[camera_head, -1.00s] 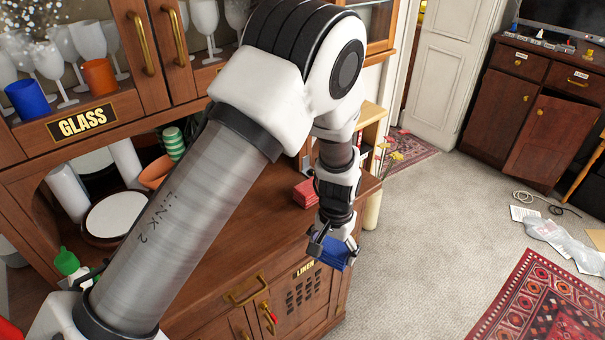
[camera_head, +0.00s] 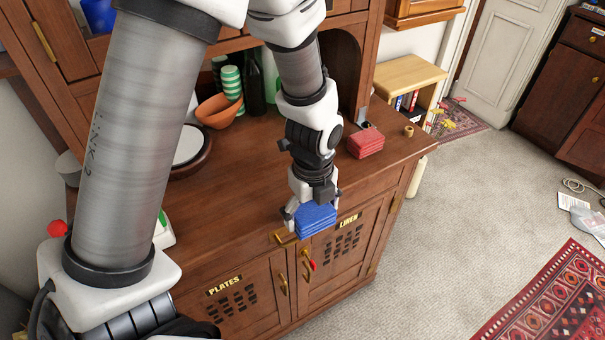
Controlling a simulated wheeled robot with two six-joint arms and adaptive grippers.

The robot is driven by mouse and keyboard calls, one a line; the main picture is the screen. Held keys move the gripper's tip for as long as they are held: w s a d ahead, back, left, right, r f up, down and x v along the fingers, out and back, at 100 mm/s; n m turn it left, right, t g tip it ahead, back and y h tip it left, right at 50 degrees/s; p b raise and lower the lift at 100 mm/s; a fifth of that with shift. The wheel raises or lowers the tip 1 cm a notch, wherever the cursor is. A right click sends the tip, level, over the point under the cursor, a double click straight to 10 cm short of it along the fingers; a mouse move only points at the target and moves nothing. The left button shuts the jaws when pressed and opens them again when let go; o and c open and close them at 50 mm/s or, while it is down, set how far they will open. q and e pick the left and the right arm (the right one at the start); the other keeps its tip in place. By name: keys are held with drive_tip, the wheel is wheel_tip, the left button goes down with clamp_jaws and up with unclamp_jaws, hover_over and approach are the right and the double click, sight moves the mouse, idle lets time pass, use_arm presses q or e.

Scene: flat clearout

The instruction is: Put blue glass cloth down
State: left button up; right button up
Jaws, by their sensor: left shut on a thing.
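The blue glass cloth (camera_head: 315,221) is a folded square stack at the front edge of the wooden cabinet top, above the cupboard doors. My left gripper (camera_head: 312,207) comes down from above and is shut on it. I cannot tell whether the cloth touches the wood or hangs just in front of the edge. My right gripper is not in view.
A folded red cloth stack (camera_head: 365,143) lies on the cabinet top (camera_head: 245,200) behind and right of the gripper. An orange bowl (camera_head: 219,111), striped cups (camera_head: 231,82) and a dark bottle (camera_head: 256,92) stand at the back. The middle of the top is clear.

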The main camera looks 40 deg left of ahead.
use_arm(q)
drive_tip(key=shift+a+r+b, duration=0.25)
drive_tip(key=shift+r+b, duration=0.15)
drive_tip(key=shift+r, duration=0.6)
drive_tip(key=shift+w+a+r, duration=0.15)
drive_tip(key=shift+w+r, duration=0.05)
drive_tip(key=shift+w, duration=0.45)
drive_tip(key=shift+w+a+r, duration=0.15)
drive_tip(key=shift+w, duration=0.45)
drive_tip(key=w+a+p, duration=0.1)
drive_tip(key=w+a, duration=0.1)
drive_tip(key=w, duration=0.1)
drive_tip(key=w+a+f+p, duration=0.1)
drive_tip(key=w+a, duration=0.2)
drive_tip(key=w, duration=0.1)
drive_tip(key=w+a+p, duration=0.1)
drive_tip(key=w+a, duration=0.2)
drive_tip(key=w, duration=0.1)
drive_tip(key=shift+w+a+f, duration=0.15)
drive_tip(key=shift+f, duration=0.05)
drive_tip(key=shift+w+f+p, duration=0.15)
drive_tip(key=shift+f+p, duration=0.15)
wheel_tip(320, 180, down, 2)
drive_tip(key=shift+f+p, duration=0.25)
drive_tip(key=shift+p, duration=0.2)
drive_tip(key=shift+f, duration=0.35)
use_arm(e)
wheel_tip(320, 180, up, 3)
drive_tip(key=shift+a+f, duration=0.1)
